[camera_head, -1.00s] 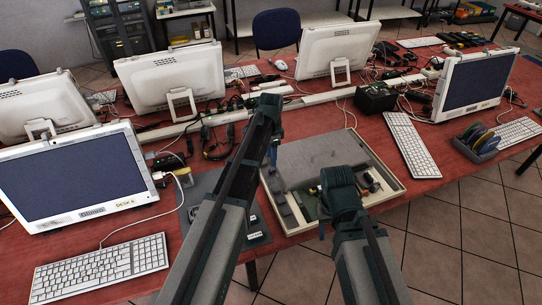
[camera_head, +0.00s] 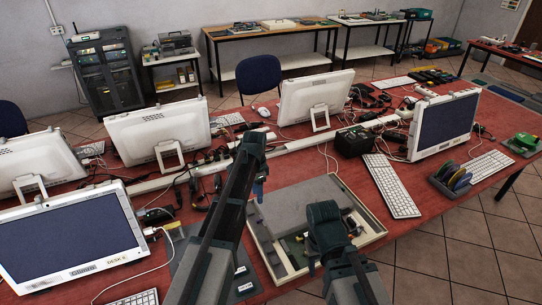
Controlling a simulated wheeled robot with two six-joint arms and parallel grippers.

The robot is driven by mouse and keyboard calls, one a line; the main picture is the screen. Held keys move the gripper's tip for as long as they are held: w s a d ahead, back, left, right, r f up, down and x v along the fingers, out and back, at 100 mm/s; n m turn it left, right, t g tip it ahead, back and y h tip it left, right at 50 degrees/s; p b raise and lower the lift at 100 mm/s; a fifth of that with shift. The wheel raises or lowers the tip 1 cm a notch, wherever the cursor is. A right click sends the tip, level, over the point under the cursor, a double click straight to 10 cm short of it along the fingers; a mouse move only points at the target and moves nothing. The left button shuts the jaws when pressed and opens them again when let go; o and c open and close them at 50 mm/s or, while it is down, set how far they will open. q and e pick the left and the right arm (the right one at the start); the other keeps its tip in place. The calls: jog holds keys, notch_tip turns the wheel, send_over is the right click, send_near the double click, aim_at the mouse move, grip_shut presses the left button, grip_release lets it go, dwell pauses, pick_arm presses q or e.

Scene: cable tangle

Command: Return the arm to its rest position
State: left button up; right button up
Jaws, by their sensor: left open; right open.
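My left arm reaches in from the bottom, over the left side of a shallow open tray (camera_head: 364,236) on the red table. My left gripper (camera_head: 259,190) points down near the tray's far left corner; its fingers show only as a small part beyond the arm, with nothing seen in them. My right arm is lower and to the right, over the front of the tray. My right gripper (camera_head: 311,268) is mostly hidden behind its own wrist, and I see nothing held. Small parts lie inside the tray, partly covered by my arms.
Monitors (camera_head: 160,134) stand around the red table (camera_head: 445,207). A white keyboard (camera_head: 391,186) and a rack of coloured discs (camera_head: 452,179) are right of the tray. A black box (camera_head: 354,142) and loose cables lie behind it. A dark mat is left of my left arm.

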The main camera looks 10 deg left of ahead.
pick_arm(q)
jog(key=s+d+n, duration=0.3)
jog(key=s+d, duration=0.2)
jog(key=s, duration=0.7)
jog(key=s+d+n+y, duration=0.1)
jog(key=s+d+n, duration=0.3)
jog(key=s, duration=0.9)
jog(key=shift+s+d, duration=0.2)
jog(key=shift+d, duration=1)
jog(key=shift+r, duration=0.1)
